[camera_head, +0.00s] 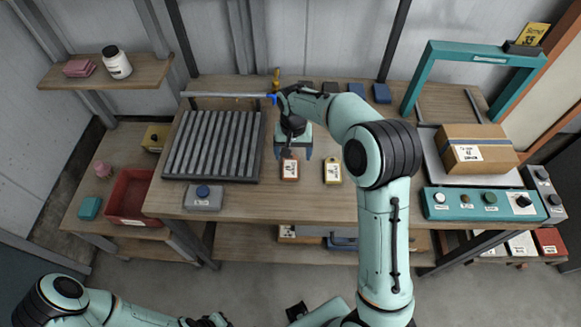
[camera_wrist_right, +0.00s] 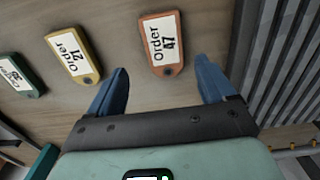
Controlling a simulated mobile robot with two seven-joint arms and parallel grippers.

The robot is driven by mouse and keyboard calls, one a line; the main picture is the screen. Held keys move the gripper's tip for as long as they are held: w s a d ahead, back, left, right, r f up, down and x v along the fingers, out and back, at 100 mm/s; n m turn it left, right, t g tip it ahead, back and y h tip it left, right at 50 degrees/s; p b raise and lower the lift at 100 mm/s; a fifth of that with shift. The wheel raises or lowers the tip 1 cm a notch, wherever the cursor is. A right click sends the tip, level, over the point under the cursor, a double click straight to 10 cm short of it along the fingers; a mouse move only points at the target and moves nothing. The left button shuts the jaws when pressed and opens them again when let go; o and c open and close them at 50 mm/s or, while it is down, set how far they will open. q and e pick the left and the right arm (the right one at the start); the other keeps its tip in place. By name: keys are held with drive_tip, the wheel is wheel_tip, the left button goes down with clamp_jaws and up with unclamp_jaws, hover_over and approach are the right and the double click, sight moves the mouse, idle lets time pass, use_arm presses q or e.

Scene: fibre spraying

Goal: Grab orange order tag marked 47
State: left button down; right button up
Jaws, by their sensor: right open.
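The orange order tag marked 47 (camera_head: 290,168) lies flat on the wooden workbench (camera_head: 255,202); its label reads clearly in the right wrist view (camera_wrist_right: 162,45). My right gripper (camera_head: 294,152) is above the bench at the tag's far end. In the wrist view its two blue fingers are spread apart (camera_wrist_right: 162,78), with the tag lying ahead between their lines and nothing held. A yellow tag marked 21 (camera_head: 332,170) lies beside it, also in the wrist view (camera_wrist_right: 74,55).
A teal control panel (camera_head: 480,204) and a cardboard box (camera_head: 477,149) are on the right. A green tag (camera_wrist_right: 22,74) lies beyond the yellow one.

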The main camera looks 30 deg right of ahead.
sight(290, 166)
drive_tip(key=f, duration=0.2)
drive_tip(key=a+f, duration=0.1)
drive_tip(key=f, duration=0.1)
drive_tip(key=shift+s, duration=0.25)
drive_tip(key=shift+f, duration=0.4)
drive_tip(key=c, duration=1.1)
drive_tip(key=shift+w+r, duration=0.1)
drive_tip(key=shift+r, duration=0.05)
